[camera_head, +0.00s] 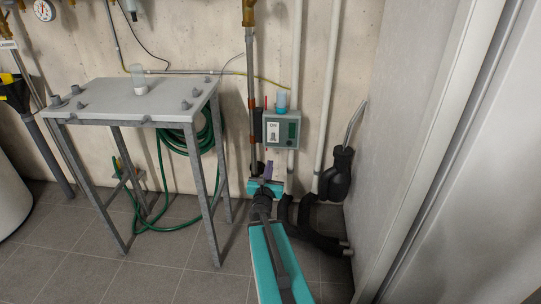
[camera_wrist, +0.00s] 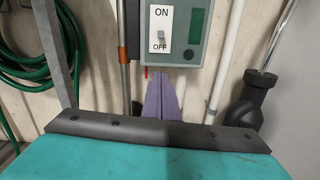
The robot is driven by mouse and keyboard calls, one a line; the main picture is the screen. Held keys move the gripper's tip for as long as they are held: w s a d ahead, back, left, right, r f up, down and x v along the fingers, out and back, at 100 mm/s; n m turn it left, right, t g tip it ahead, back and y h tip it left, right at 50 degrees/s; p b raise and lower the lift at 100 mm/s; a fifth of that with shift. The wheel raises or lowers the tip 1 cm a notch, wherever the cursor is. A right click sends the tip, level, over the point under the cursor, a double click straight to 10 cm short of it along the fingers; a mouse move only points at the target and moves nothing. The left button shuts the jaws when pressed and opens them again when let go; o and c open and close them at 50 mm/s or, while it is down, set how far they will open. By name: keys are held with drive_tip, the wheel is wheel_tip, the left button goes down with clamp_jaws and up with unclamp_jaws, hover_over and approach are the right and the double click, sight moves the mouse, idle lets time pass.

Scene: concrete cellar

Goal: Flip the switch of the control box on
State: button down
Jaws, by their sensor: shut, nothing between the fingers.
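The control box (camera_head: 281,130) is a grey-green box on the concrete wall, right of the table in the head view. In the wrist view the control box (camera_wrist: 199,50) fills the upper middle. Its white plate reads ON above and OFF below, and the small grey switch lever (camera_wrist: 162,38) sits between the words, close to OFF. A dark green panel is beside the plate. My gripper (camera_wrist: 164,82) has purple fingers that are shut and empty, just below the box in the wrist view. In the head view my gripper (camera_head: 268,170) is below the box, apart from it.
A grey metal table (camera_head: 115,104) stands at the left with a jar on it. A green hose (camera_head: 187,143) hangs behind it. Pipes flank the box, and a black pipe fitting (camera_head: 337,177) is at the right. A pale wall panel (camera_head: 420,130) bounds the right side.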

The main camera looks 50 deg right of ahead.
sight(273, 146)
drive_tip(key=shift+w+d+n+t, duration=0.1)
drive_tip(key=shift+d+n+t, duration=0.25)
drive_tip(key=shift+n, duration=0.35)
drive_tip(key=shift+b, duration=0.45)
drive_tip(key=shift+b+x, duration=2.2)
drive_tip(key=shift+x, duration=2.8)
drive_tip(key=shift+s+a+r, duration=0.15)
drive_tip(key=shift+a+r, duration=0.05)
drive_tip(key=shift+r, duration=0.4)
drive_tip(key=shift+s+a+r, duration=0.2)
drive_tip(key=shift+a+r, duration=0.05)
drive_tip(key=shift+r, duration=0.4)
drive_tip(key=shift+s+a+r, duration=0.15)
drive_tip(key=shift+a+r, duration=0.05)
drive_tip(key=shift+r, duration=0.4)
drive_tip(key=shift+w+r+p, duration=0.1)
drive_tip(key=shift+p, duration=0.35)
